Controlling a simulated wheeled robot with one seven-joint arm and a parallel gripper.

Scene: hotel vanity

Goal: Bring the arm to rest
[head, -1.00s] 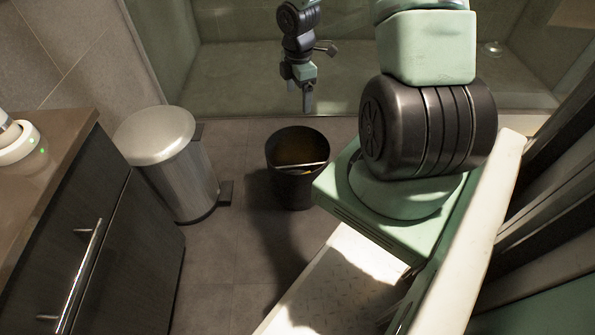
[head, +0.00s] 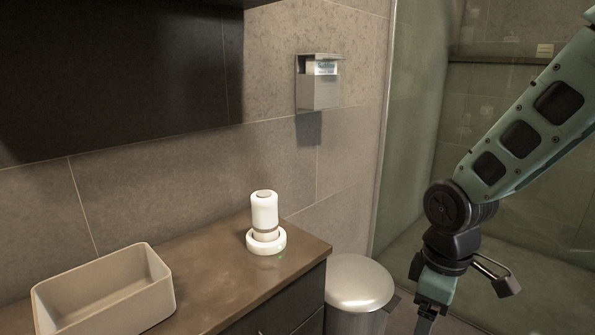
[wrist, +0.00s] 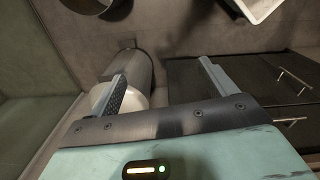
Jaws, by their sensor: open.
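My gripper (head: 425,322) hangs at the right of the head view, pointing down, with its lower end cut off by the picture's bottom edge. In the wrist view my gripper (wrist: 162,72) shows its two fingers spread wide with nothing between them. The arm comes down from the upper right to a bent wrist. A steel pedal bin (head: 360,295) stands to the left of the gripper in the head view. In the wrist view the bin (wrist: 138,72) lies beyond the fingers, and I see no contact.
A brown counter (head: 220,270) holds a white bottle-like device (head: 264,212) on a round base and a beige open box (head: 105,290). A metal dispenser (head: 319,85) is on the wall. A glass panel (head: 415,130) stands behind the arm. Dark drawers (wrist: 225,85) show in the wrist view.

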